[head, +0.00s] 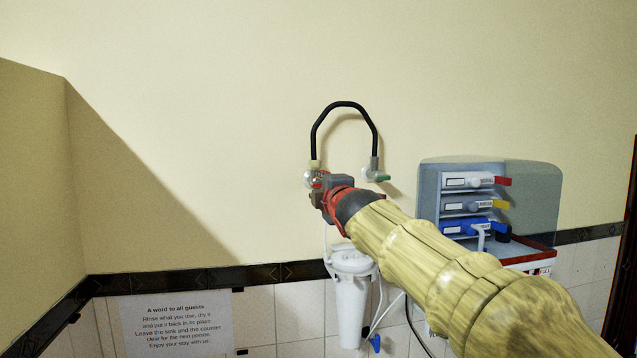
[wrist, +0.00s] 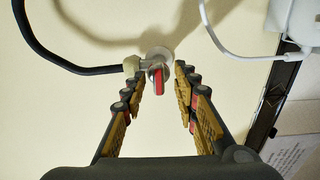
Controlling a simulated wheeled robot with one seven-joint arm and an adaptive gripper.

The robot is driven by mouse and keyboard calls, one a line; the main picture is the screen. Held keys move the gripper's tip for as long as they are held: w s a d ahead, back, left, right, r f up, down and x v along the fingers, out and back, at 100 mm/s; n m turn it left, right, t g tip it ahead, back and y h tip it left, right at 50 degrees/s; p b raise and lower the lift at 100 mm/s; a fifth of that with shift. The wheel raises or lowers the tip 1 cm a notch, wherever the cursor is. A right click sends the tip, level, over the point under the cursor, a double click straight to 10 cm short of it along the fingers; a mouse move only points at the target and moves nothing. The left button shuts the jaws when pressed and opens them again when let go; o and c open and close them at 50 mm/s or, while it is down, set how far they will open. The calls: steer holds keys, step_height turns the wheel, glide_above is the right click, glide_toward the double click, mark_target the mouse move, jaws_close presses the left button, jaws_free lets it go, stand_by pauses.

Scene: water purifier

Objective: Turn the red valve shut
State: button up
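The red valve (wrist: 157,82) shows in the wrist view as a narrow red handle on a pale round wall fitting, at the end of a black hose (wrist: 45,52). My gripper (wrist: 159,85) is open, with one finger on each side of the red handle. Gaps show between the handle and both fingers, and I see no clear contact. In the head view my gripper (head: 325,188) is at the fitting below the left end of the hose (head: 345,105) and hides most of the valve.
A green-handled valve (head: 382,178) is at the hose's right end. A white filter housing (head: 351,300) hangs below my gripper. A grey-blue purifier unit (head: 430,190) with red, yellow and blue taps stands to the right. The wall at upper left is clear.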

steer(key=shift+x, duration=1.05)
steer(key=shift+r, duration=0.1)
steer(key=shift+c, duration=1)
jaws_close()
